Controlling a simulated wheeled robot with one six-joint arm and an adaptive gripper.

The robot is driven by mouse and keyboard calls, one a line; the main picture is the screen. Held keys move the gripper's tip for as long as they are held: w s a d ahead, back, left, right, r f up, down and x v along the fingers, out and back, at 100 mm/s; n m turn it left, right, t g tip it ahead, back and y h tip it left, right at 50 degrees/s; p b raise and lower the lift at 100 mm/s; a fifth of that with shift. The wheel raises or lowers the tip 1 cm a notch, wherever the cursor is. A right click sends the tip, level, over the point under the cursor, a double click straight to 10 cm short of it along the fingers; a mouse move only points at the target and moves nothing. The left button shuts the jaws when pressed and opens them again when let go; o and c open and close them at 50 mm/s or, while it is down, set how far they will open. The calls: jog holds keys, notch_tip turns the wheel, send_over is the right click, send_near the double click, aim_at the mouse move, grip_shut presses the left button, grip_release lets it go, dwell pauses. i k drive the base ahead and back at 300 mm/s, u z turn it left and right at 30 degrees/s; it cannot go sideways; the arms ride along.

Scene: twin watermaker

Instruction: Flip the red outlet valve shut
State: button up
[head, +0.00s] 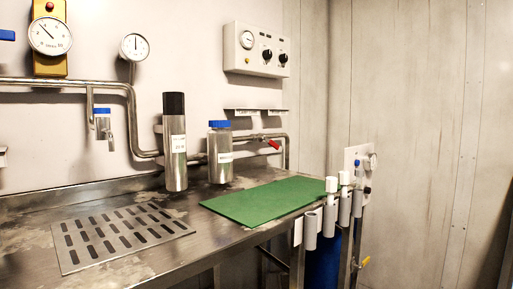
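The red outlet valve (273,144) is a small red lever on the steel pipe along the back wall, above the far edge of the green mat. The lever slants down to the right from the pipe. It is too small to tell for sure whether the valve is open or shut. My gripper is not in view.
A black-topped steel cylinder (175,155) and a blue-capped bottle (220,160) stand left of the valve. A green mat (255,203) lies flat below it. Grey tube holders (311,230) line the bench's right edge. A slotted drain plate (120,235) is at left.

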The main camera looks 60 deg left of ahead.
aim_at(270, 142)
jog(key=u, duration=1.55)
